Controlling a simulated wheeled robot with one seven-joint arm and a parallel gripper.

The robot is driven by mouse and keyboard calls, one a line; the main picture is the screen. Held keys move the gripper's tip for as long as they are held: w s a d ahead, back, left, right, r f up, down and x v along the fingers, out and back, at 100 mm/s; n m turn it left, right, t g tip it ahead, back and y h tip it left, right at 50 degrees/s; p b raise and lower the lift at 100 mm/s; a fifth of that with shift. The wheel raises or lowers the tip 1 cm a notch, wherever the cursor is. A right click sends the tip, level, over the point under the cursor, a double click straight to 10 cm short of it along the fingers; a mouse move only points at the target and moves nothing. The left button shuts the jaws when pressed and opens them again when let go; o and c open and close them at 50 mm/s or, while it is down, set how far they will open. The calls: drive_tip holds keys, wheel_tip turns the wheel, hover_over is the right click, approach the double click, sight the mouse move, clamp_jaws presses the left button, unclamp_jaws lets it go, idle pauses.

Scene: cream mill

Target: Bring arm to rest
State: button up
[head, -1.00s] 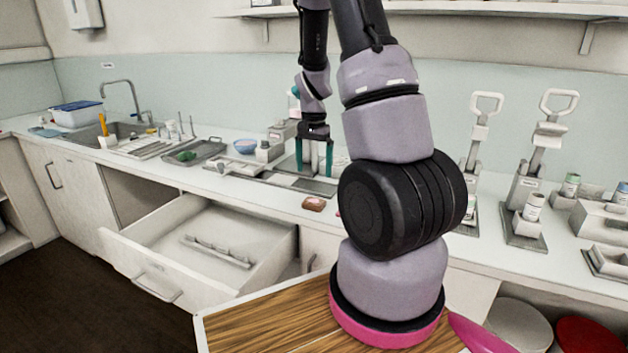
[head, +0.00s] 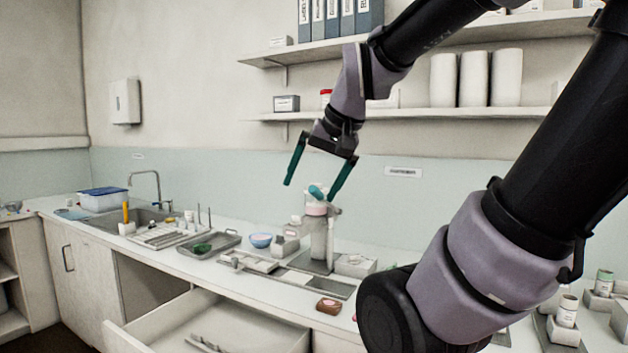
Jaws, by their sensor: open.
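My gripper (head: 312,190) hangs in the air above the counter, in front of the pale blue splashback. Its two teal fingers are spread wide and nothing is between them that I can see it holding. A bottle with a pink and teal top (head: 318,225) stands on the counter behind and below the right finger. They overlap in the picture, and I cannot tell any contact. My arm comes in from the upper right and bends down to the gripper.
The white counter (head: 210,268) holds a metal tray (head: 213,251), a blue bowl (head: 261,240) and a brown object (head: 329,306). An open drawer (head: 160,325) juts out below. Shelves with binders (head: 333,18) and white rolls (head: 475,78) hang above. A sink lies left.

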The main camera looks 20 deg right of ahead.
drive_tip(key=shift+s+a+r+t, duration=0.15)
drive_tip(key=shift+s+a+r, duration=0.05)
drive_tip(key=shift+s, duration=0.4)
drive_tip(key=shift+s+a+r+t, duration=0.15)
drive_tip(key=shift+s+a+r, duration=0.05)
drive_tip(key=shift+s, duration=0.35)
idle(0.5)
